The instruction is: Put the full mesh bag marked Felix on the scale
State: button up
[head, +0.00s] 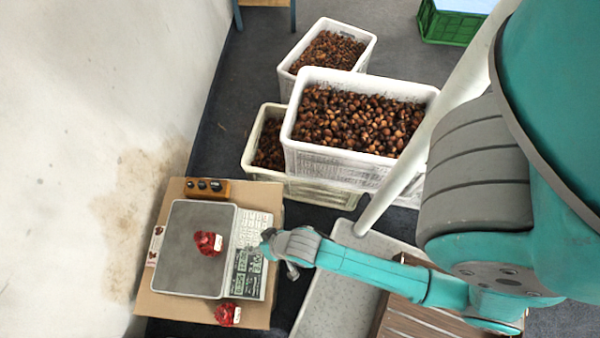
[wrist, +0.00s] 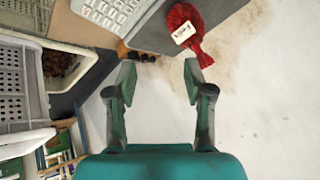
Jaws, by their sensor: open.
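A red mesh bag with a white tag (head: 208,243) rests on the grey plate of the scale (head: 185,275). The same bag shows at the top of the wrist view (wrist: 186,28); its tag seems to read Felix, though the writing is small. A second red mesh bag (head: 227,314) lies on the cardboard below the plate; its tag is too small to read. My gripper (wrist: 162,76) is open and empty, its fingers apart from the bag. In the head view it is over the right side of the scale, beside the keypad.
The scale stands on a cardboard box (head: 264,195) against a stained wall (head: 60,150). A small orange box with black knobs (head: 207,188) sits behind the plate. White crates of chestnuts (head: 305,160) stand behind. A pale empty tray (head: 335,310) is right of the scale.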

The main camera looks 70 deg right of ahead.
jog(key=s+d+r+n+t, duration=0.1)
jog(key=s+r+n+t, duration=0.1)
jog(key=s+r, duration=0.6)
jog(key=s+d+r+n+t, duration=0.1)
jog(key=s+r+n+t, duration=0.2)
jog(key=r, duration=1.4)
jog(key=s+t, duration=0.2)
jog(key=s, duration=0.3)
jog(key=shift+s+d+h, duration=0.15)
jog(key=shift+s+h, duration=0.15)
jog(key=shift+s, duration=0.05)
